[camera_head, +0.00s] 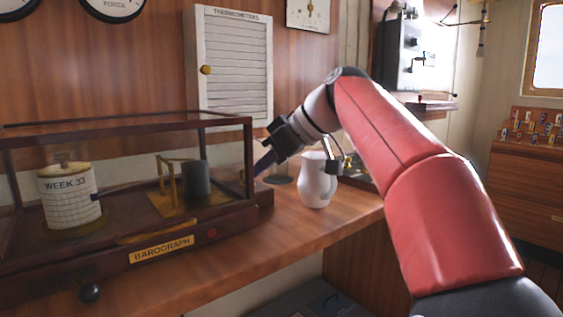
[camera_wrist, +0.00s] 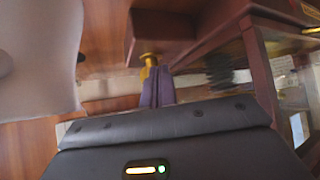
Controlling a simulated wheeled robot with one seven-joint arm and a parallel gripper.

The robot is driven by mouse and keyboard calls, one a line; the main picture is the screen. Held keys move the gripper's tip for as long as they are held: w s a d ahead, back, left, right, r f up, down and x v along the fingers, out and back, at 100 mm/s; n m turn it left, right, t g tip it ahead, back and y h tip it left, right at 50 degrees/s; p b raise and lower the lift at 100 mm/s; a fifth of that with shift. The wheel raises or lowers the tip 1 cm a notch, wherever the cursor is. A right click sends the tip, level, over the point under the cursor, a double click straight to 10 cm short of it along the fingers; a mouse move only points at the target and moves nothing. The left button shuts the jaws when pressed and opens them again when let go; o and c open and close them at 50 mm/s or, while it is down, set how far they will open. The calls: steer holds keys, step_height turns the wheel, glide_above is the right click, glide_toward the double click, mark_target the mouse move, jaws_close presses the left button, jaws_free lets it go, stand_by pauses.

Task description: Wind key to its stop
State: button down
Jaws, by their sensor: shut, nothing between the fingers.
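The barograph (camera_head: 161,249) is a dark wood and glass case at the left of the counter, with a paper drum marked WEEK 33 (camera_head: 70,200) inside. In the wrist view a small brass piece, seemingly the key (camera_wrist: 149,59), sticks out from the case's wooden end (camera_wrist: 185,35). My gripper (camera_head: 262,166) is at the right end of the case, and its purple fingers (camera_wrist: 157,88) are together with nothing between them. Their tips are at or very near the brass piece; I cannot tell whether they touch. The key's shape and turn angle are not clear.
A white jug (camera_head: 316,182) stands on the counter just right of my gripper, and shows large at the left of the wrist view (camera_wrist: 35,60). A louvred thermometer cabinet (camera_head: 235,75) hangs behind. The counter's front strip (camera_head: 290,233) is clear.

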steer(key=shift+w+a, duration=0.15)
steer(key=shift+a, duration=0.2)
steer(key=shift+s+a+m+t+h+b, duration=0.3)
steer(key=shift+m+t+b, duration=0.15)
steer(key=shift+m, duration=0.25)
steer(key=shift+a, duration=0.1)
